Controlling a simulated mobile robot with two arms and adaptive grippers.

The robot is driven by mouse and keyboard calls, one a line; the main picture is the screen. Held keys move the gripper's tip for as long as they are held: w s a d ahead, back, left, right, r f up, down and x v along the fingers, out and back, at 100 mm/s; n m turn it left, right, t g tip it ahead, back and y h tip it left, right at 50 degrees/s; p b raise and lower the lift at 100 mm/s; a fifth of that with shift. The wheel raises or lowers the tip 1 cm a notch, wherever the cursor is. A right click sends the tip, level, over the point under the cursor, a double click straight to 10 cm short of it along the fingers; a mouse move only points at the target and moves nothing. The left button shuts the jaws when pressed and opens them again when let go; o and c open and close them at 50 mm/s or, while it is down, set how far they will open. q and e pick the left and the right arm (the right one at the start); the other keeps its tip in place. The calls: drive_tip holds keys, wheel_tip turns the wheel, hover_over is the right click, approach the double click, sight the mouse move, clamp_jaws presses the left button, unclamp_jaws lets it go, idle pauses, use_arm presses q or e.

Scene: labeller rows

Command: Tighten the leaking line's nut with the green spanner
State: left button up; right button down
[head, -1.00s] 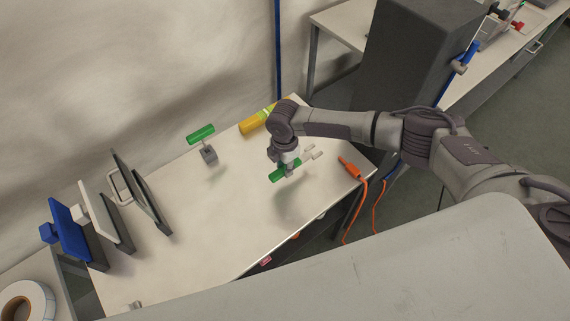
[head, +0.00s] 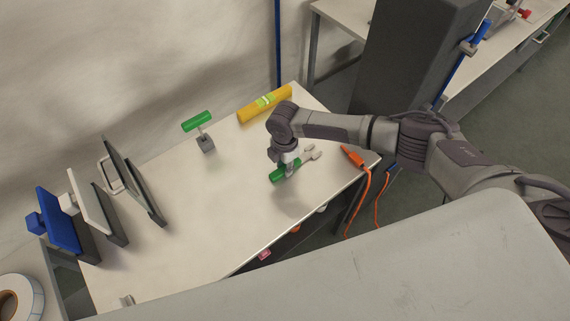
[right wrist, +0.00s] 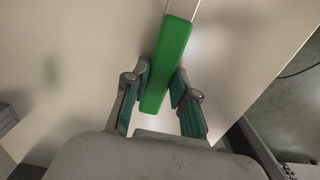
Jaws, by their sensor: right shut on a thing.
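The green spanner (head: 279,175) has a green handle and a pale metal open-ended head (head: 312,153). My right gripper (head: 289,172) is shut on its handle and points down over the right part of the white table. The spanner's head points to the upper right in the head view. In the right wrist view the green handle (right wrist: 168,62) lies between both fingers, and its shadow falls apart from it, so it appears held above the tabletop. No leaking line or nut can be made out. My left gripper is not in view.
On the table (head: 200,220) are a green-handled T-shaped tool (head: 197,122) on a grey block, a yellow cylinder (head: 265,104) and an orange tool (head: 352,157) with a cord at the right edge. Upright panels, one blue (head: 58,222), stand at left. The table's middle is clear.

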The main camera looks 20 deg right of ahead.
drive_tip(key=c, duration=0.9)
unclamp_jaws()
drive_tip(key=shift+o, duration=0.2)
drive_tip(key=shift+r, duration=0.1)
wheel_tip(320, 180, up, 12)
